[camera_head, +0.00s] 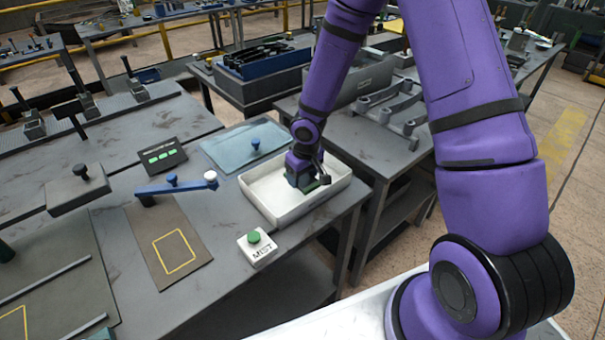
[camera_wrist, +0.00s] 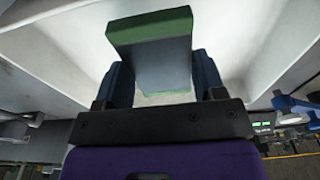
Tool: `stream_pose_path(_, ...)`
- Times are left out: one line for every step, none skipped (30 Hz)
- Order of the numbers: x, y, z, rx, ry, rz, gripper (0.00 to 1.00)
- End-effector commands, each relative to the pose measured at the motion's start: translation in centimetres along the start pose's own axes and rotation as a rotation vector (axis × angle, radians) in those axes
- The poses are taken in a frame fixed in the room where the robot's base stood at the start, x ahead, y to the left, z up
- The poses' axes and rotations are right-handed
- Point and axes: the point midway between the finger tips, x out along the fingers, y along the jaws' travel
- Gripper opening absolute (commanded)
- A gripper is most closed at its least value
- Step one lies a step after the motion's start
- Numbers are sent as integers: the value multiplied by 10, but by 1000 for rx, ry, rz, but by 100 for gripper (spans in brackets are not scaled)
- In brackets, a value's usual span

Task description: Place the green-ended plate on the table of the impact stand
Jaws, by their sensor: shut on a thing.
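My gripper (camera_wrist: 160,85) is shut on the green-ended plate (camera_wrist: 155,66), a grey block with green ends, which shows between the two dark blue fingers in the wrist view. In the head view my gripper (camera_head: 304,180) is inside or just above the white tray (camera_head: 262,203) at the table's right edge, and only a little green of the plate shows beneath it. I cannot tell whether the plate touches the tray floor. A dark mat with a yellow outlined rectangle (camera_head: 174,252) lies on the table to the left. I cannot tell for sure which part is the impact stand's table.
A blue lever arm (camera_head: 170,187) with a white end lies between mat and tray. A white box with a green button (camera_head: 256,245) stands at the table's front edge. A display with green lights (camera_head: 161,155) and a light blue sheet (camera_head: 243,145) with a knob are behind.

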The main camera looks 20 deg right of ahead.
Motion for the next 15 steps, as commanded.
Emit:
stream_pose_path(1, 0, 0, 0, 1, 0, 8)
stream_pose_path(2, 0, 0, 0, 1, 0, 8)
stream_pose_path(3, 0, 0, 0, 1, 0, 8)
stream_pose_path(3, 0, 0, 0, 1, 0, 8)
stream_pose_path(4, 0, 0, 0, 1, 0, 8)
stream_pose_path(5, 0, 0, -1, 0, 0, 8)
stream_pose_path(6, 0, 0, -1, 0, 0, 8)
stream_pose_path(6, 0, 0, -1, 0, 0, 8)
stream_pose_path(7, 0, 1, -1, 0, 1, 8)
stream_pose_path(7, 0, 0, 0, 0, 1, 8)
stream_pose_path(6, 0, 0, 0, 1, 1, 8)
stream_pose_path(7, 0, 1, 0, -1, 1, 70)
stream_pose_path(7, 0, 1, 0, -1, 0, 77)
stream_pose_path(7, 0, 1, 0, 0, 0, 84)
stream_pose_path(7, 0, 1, 0, 0, 0, 89)
